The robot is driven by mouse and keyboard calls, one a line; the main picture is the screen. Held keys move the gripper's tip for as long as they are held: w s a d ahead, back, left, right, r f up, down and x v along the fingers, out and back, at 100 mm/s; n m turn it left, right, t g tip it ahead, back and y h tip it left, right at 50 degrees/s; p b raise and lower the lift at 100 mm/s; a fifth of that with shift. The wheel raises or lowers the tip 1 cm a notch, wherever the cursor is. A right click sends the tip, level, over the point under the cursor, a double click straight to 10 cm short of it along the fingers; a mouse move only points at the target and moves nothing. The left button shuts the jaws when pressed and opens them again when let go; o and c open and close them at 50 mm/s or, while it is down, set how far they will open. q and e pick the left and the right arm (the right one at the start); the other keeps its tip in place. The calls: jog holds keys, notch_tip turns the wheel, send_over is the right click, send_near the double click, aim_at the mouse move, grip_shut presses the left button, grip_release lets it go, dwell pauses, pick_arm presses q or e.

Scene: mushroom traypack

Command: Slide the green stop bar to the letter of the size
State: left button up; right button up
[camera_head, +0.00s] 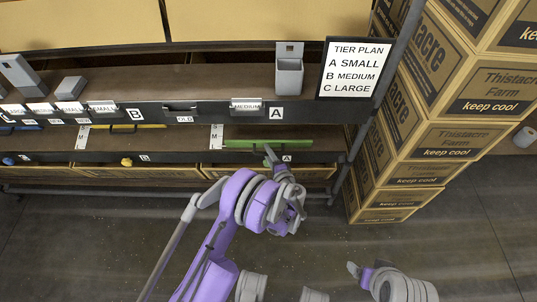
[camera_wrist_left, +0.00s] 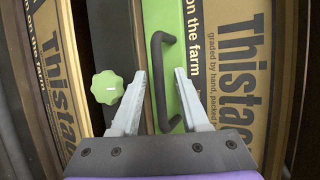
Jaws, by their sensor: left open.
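The green stop bar (camera_head: 265,143) lies along the shelf below the upper A label, with a dark handle (camera_head: 243,143). In the left wrist view, the green bar (camera_wrist_left: 190,95) runs lengthwise, its dark handle (camera_wrist_left: 157,80) between the fingers. A green knob (camera_wrist_left: 108,87) is left of the fingers. My left gripper (camera_head: 272,157) is open at the bar's front edge; its fingers (camera_wrist_left: 160,76) straddle the handle without visibly closing on it. A white letter strip (camera_head: 217,137) at the bar's left end shows an M; its other letters are unclear. My right gripper (camera_head: 354,270) is low, partly in view.
The tier plan sign (camera_head: 350,69) reads A small, B medium, C large. A MEDIUM card (camera_head: 246,104) hangs beside the A label (camera_head: 276,113). A yellow bar (camera_head: 118,127) lies further left. Stacked cartons (camera_head: 420,140) stand close on the right. The floor in front is clear.

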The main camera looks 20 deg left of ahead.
pick_arm(q)
grip_shut()
dwell(1.4)
